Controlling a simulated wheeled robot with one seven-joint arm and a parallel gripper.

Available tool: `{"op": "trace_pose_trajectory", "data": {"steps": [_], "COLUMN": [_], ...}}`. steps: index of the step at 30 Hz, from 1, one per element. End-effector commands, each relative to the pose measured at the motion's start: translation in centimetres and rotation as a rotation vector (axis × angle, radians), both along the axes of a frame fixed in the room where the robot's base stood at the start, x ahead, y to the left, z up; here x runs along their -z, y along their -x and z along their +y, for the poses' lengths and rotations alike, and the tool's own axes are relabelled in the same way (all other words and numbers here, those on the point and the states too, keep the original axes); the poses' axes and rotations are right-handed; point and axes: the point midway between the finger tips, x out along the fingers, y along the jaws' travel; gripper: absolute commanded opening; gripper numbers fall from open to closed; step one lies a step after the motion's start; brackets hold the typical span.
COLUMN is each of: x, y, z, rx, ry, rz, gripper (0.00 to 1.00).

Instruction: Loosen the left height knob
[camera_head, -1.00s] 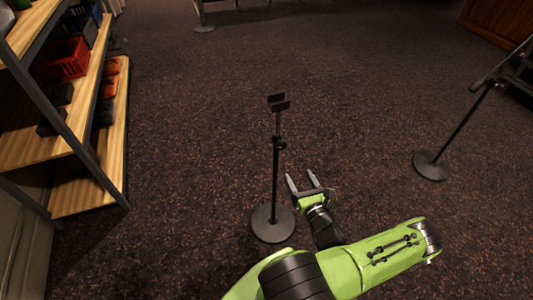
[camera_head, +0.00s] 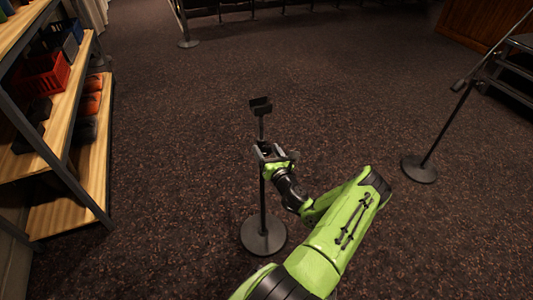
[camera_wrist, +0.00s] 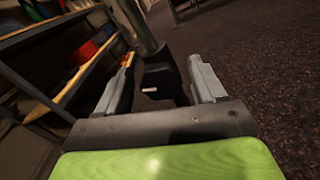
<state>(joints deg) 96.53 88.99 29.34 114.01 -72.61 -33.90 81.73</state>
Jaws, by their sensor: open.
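A dark stand with a round base (camera_head: 263,236) and a forked top (camera_head: 261,104) stands upright on the carpet, near the middle of the head view. A black height knob or collar (camera_wrist: 158,76) with a small white mark shows in the wrist view, beside the stand's pole (camera_wrist: 136,22). My gripper (camera_head: 265,152) is at the upper part of the pole in the head view. Its fingers (camera_wrist: 160,84) are open, one on either side of the black part. Gaps show beside it, and I cannot tell whether either finger touches it. In the head view my gripper mostly hides the knob.
A second stand (camera_head: 419,169) with a round base and slanting boom is at the right. A wooden shelf (camera_head: 66,207) with a red crate (camera_head: 45,76) and other items lines the left. The carpet around the near stand is clear.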

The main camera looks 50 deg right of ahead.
Motion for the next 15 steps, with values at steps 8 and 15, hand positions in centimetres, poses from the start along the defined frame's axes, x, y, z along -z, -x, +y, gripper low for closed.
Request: {"op": "trace_pose_trajectory", "data": {"steps": [8,15], "x": [-0.07,-0.06], "y": [-0.51,-0.49], "z": [-0.35,-0.33], "rx": [0.002,0.001], "ry": [-0.001,-0.001], "rz": [-0.001,-0.001], "gripper": [0.69,0.39]}}
